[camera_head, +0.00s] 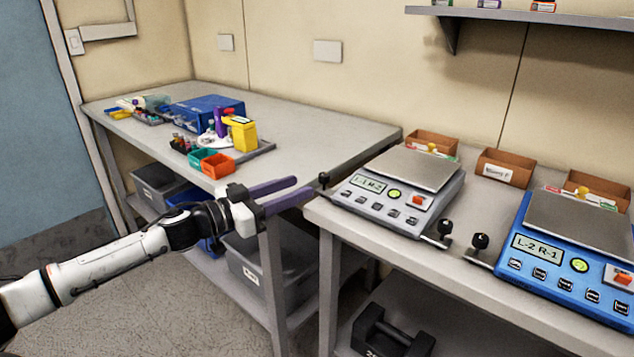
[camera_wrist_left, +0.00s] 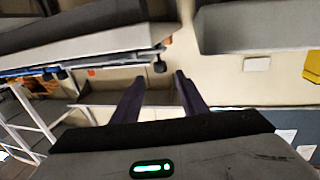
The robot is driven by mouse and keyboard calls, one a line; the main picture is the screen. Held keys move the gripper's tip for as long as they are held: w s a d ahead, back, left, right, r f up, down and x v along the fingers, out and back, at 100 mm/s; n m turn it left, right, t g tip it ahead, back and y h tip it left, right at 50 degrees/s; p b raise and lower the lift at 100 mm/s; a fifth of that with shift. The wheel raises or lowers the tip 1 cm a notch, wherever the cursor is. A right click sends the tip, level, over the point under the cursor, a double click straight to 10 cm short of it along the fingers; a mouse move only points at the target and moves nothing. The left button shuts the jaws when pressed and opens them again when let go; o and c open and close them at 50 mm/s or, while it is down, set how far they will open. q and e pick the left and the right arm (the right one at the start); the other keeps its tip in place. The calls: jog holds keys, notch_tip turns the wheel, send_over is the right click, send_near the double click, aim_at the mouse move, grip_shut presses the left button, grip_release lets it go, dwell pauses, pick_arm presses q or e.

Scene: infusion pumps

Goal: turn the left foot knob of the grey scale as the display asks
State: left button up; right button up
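The grey scale (camera_head: 388,192) stands on the right-hand table. Its small display (camera_head: 368,183) shows short characters that I cannot read surely. Its black left foot knob (camera_head: 323,179) stands at the scale's left side. Its right foot knob (camera_head: 445,227) stands at the near right corner. My left gripper (camera_head: 306,185) has its two purple fingers apart, with the tips just short of the left foot knob. In the left wrist view, a dark knob (camera_wrist_left: 160,66) shows just beyond the gap between the fingertips (camera_wrist_left: 160,76). My right gripper is not in view.
A blue scale (camera_head: 560,265) with display "L-2 R-1" and its own black knob (camera_head: 480,241) stands at right. Brown boxes (camera_head: 505,168) line the wall. The left table (camera_head: 330,130) holds bins and a yellow item. A gap separates the tables.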

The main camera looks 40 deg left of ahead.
aim_at(324, 178)
pick_arm(q)
jog(key=shift+x, duration=3.45)
grip_shut()
